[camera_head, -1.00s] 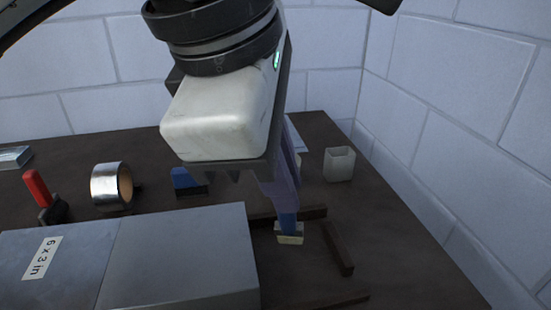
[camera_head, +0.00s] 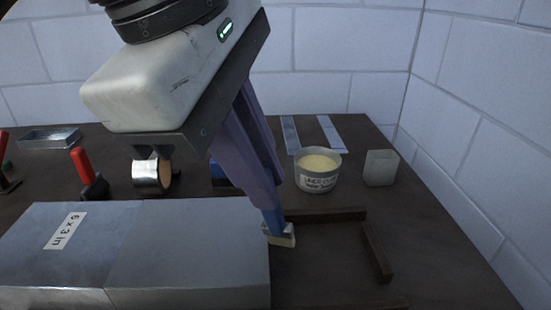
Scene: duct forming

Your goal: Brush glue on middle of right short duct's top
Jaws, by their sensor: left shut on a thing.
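My left gripper (camera_head: 262,188) reaches down from the upper left with its purple fingers shut on a brush (camera_head: 279,233). The brush has a blue handle and a pale bristle end, which is low beside the right edge of the metal duct. The right short duct (camera_head: 195,250) is a grey metal box joining the labelled duct (camera_head: 55,240) on its left. The bristles look to be off the duct's top, to its right. A glue tub (camera_head: 318,172) with pale yellow contents stands behind the brush. My right gripper is not in view.
Dark wooden strips (camera_head: 376,250) lie on the table right of the ducts. Brick walls bound the back and right.

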